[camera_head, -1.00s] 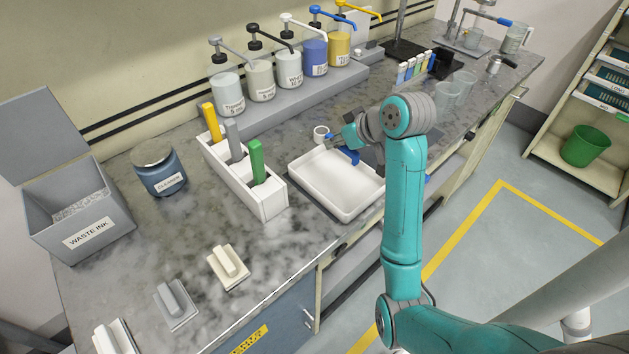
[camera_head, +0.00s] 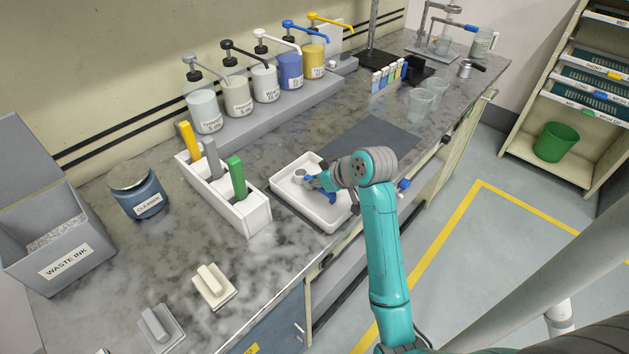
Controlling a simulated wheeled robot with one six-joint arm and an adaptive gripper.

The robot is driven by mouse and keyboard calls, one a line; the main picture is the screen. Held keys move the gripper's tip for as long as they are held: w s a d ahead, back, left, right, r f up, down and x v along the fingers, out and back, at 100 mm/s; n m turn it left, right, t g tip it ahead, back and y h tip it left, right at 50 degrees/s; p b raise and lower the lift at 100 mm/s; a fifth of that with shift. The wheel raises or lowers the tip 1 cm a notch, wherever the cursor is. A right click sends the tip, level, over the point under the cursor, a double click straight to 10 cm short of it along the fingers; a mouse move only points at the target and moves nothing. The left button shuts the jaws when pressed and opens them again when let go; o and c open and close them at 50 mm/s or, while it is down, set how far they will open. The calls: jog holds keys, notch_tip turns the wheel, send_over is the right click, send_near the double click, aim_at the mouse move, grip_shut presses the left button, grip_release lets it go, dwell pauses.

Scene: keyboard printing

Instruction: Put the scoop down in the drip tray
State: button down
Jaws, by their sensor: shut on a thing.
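The scoop has a small white round cup (camera_head: 299,175) and shows a blue part at my gripper (camera_head: 322,182). My gripper is shut on the scoop, and its fingers are partly hidden by my teal wrist. The white drip tray (camera_head: 300,205) lies on the counter, below the gripper in the head view. The cup appears over the tray's back left part; I cannot tell whether it touches the tray floor. My wrist hides the tray's right part.
A white holder (camera_head: 256,220) with yellow, grey and green handles stands just left of the tray. A dark mat (camera_head: 370,138) lies behind it. Pump bottles stand on a grey riser (camera_head: 250,125). Glass beakers (camera_head: 420,105) stand farther right.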

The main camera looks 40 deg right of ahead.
jog(key=shift+f, duration=0.1)
jog(key=c, duration=1.1)
grip_release()
jog(key=shift+r, duration=0.2)
jog(key=v, duration=1.2)
jog(key=shift+f, duration=0.1)
